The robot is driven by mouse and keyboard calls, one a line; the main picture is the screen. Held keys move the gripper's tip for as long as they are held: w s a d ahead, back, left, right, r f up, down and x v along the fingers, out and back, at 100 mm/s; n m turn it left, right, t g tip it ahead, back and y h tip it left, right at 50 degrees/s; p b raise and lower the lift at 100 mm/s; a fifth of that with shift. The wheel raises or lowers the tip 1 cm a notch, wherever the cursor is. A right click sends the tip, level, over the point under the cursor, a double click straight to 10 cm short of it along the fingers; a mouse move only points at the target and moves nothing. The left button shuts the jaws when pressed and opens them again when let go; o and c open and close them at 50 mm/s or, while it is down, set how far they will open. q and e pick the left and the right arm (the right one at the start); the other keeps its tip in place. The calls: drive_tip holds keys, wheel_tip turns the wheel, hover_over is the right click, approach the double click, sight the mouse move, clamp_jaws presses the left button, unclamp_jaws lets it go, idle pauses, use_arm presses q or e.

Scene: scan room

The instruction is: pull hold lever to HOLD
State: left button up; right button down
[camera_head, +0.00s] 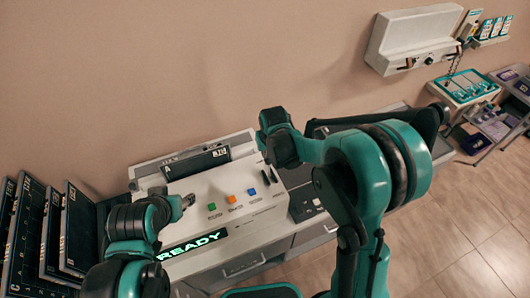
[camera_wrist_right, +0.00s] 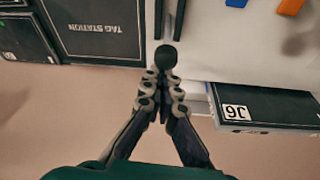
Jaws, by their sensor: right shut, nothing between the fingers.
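The hold lever's round black knob (camera_wrist_right: 166,57) is at the tips of my right gripper (camera_wrist_right: 164,88) in the right wrist view. The fingers are shut with nothing between them. They sit beside the knob on the wall side, touching or nearly so. Two dark parallel slots (camera_wrist_right: 178,18) run across the white console (camera_head: 185,200) beyond the knob. In the head view my right wrist hides the knob and fingertips. The console's display (camera_head: 193,246) reads READY in green. My left gripper (camera_head: 188,200) hangs over the console's left part; its finger state is unclear.
Green (camera_head: 211,207), orange (camera_head: 231,199) and blue (camera_head: 251,192) buttons lie in a row on the console. A black TAG STATION panel (camera_wrist_right: 98,27) adjoins the lever side. Dark boards (camera_head: 55,232) stand at left.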

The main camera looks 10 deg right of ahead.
drive_tip(key=s+t+b, duration=0.2)
drive_tip(key=s, duration=0.1)
drive_tip(key=shift+d+t+y, duration=0.3)
drive_tip(key=shift+d+t, duration=0.1)
drive_tip(key=shift+s+r, duration=0.1)
drive_tip(key=shift+r, duration=0.2)
drive_tip(key=shift+w+r, duration=0.1)
drive_tip(key=shift+w, duration=0.1)
drive_tip(key=shift+s+r+p, duration=0.1)
drive_tip(key=shift+r+p, duration=0.5)
drive_tip(key=shift+r, duration=0.1)
